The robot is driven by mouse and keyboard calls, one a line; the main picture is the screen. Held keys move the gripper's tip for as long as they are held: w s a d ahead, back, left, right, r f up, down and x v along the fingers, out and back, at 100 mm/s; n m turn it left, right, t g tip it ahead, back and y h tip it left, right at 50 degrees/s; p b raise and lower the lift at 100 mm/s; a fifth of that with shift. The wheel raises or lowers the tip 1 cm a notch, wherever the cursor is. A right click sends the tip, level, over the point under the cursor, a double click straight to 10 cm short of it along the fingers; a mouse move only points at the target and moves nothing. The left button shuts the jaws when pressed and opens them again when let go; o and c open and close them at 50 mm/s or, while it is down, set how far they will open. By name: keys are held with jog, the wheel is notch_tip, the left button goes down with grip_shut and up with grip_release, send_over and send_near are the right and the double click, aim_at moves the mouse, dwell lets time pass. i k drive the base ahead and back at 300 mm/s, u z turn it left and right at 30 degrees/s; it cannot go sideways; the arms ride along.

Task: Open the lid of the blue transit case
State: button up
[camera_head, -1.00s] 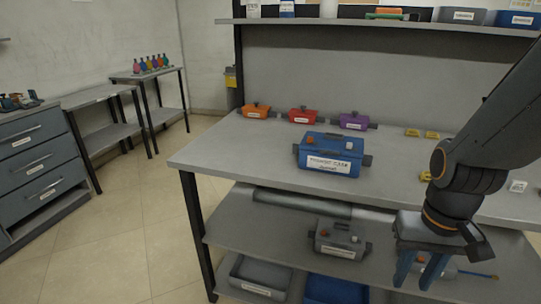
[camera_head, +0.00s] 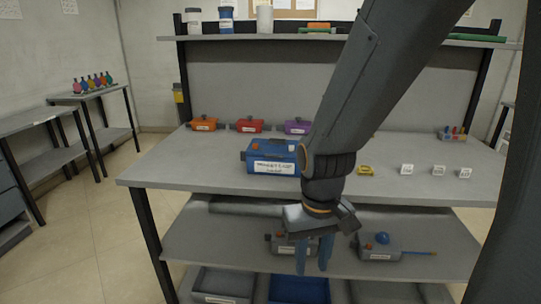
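The blue transit case (camera_head: 257,157) stands on the upper tabletop, left of the middle in the picture. It has a white label on its front, an orange knob and a pale knob on top, and a dark piece at its left side. Its lid looks closed. My arm hides its right end. My gripper (camera_head: 314,262) hangs pointing down in front of the table, lower in the picture than the case. Its two blue fingers are apart with nothing seen between them.
Orange (camera_head: 203,124), red (camera_head: 249,126) and purple (camera_head: 297,127) cases stand along the table's back. Yellow (camera_head: 366,170) and white blocks lie to the right. A grey case (camera_head: 379,248) is on the lower shelf, with bins (camera_head: 298,290) beneath. Tabletop left of the blue case is clear.

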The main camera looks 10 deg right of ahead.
aim_at(270, 148)
jog(key=k, duration=0.5)
jog(key=u, duration=1.95)
jog(key=i, duration=1)
jog(key=z, duration=2.1)
